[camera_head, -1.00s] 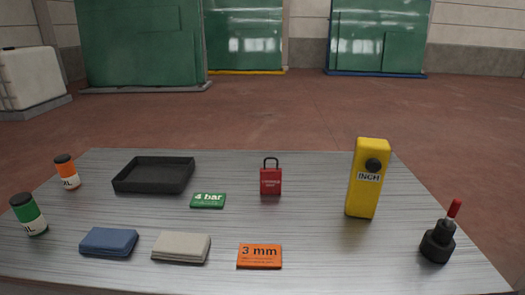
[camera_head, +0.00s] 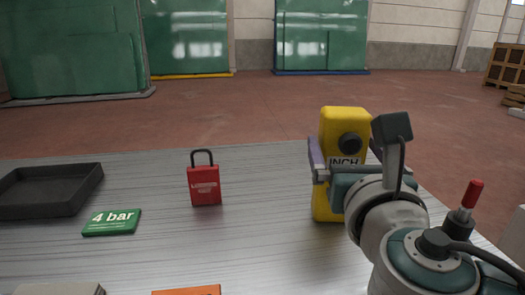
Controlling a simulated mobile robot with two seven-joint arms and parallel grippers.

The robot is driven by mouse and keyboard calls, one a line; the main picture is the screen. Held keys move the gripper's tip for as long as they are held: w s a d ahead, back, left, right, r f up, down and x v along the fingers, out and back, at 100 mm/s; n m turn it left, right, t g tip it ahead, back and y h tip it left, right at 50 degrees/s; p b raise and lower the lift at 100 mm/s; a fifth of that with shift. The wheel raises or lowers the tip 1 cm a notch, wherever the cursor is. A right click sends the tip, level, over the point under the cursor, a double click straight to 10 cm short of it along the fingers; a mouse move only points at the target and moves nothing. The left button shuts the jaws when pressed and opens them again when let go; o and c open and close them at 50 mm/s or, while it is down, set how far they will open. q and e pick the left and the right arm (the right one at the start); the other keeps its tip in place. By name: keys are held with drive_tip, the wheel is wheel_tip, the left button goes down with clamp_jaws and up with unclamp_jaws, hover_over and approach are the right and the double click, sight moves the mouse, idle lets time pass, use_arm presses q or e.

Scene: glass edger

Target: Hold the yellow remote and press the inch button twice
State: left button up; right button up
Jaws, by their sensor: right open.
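The yellow remote (camera_head: 330,203) stands upright on the right part of the table. Its round black button (camera_head: 349,144) faces me above the INCH label (camera_head: 344,162). My right gripper (camera_head: 346,166) is at the remote with its jaws open. One finger shows along the remote's left side, the other is partly hidden at its right. I cannot tell whether the fingers touch it. The gripper body and wrist hide the remote's lower right part. My left gripper is not in view.
A red padlock (camera_head: 204,187) stands left of the remote. A green "4 bar" block (camera_head: 112,222) and a black tray (camera_head: 48,190) lie further left. A red-tipped black item (camera_head: 472,194) stands right, partly behind my arm. An orange block (camera_head: 187,291) is cut off at the bottom.

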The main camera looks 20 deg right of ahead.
sight(338, 133)
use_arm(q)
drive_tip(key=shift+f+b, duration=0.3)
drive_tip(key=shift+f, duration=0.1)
use_arm(e)
drive_tip(key=x, duration=0.5)
drive_tip(key=shift+w+d, duration=0.25)
drive_tip(key=shift+w, duration=0.05)
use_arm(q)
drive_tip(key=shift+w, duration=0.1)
use_arm(e)
drive_tip(key=c, duration=1.6)
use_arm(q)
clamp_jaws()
